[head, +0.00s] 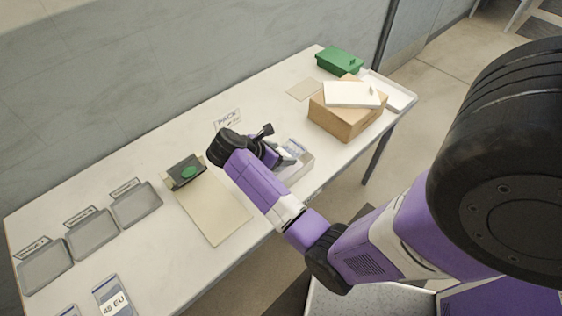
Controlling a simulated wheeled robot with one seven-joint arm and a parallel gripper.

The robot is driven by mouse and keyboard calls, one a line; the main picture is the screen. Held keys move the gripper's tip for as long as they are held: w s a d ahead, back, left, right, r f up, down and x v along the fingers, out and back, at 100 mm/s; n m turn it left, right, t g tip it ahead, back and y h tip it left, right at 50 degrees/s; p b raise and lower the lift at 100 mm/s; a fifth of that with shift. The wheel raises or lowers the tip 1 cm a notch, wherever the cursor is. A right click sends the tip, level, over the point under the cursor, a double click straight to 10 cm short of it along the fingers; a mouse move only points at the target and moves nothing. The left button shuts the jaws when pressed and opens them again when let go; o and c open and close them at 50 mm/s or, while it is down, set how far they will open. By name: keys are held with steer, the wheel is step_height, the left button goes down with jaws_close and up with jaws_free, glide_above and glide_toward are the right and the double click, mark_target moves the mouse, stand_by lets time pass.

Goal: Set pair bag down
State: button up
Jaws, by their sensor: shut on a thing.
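The pair bag (295,146), a small clear bluish-white packet, shows at the tip of my gripper (286,156). My gripper is shut on it, above or at a shallow pale tray (303,167) on the white table. My wrist and hand cover part of the bag and the tray's left side. I cannot tell whether the bag touches the tray. A small sign marked PACK (228,119) stands just behind my wrist.
A cardboard box (345,120) with a white lid stands right of the tray, with a green box (340,60) behind. A beige mat (212,212), a dark device (186,171) with a green disc and grey trays (92,234) lie left.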

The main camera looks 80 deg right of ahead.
steer(key=shift+f, duration=2.15)
steer(key=shift+f, duration=0.3)
steer(key=shift+f, duration=0.3)
steer(key=o, duration=1.4)
steer(key=shift+r, duration=0.1)
steer(key=shift+r, duration=0.25)
steer(key=b+v, duration=0.1)
steer(key=v, duration=1.1)
steer(key=shift+r, duration=0.25)
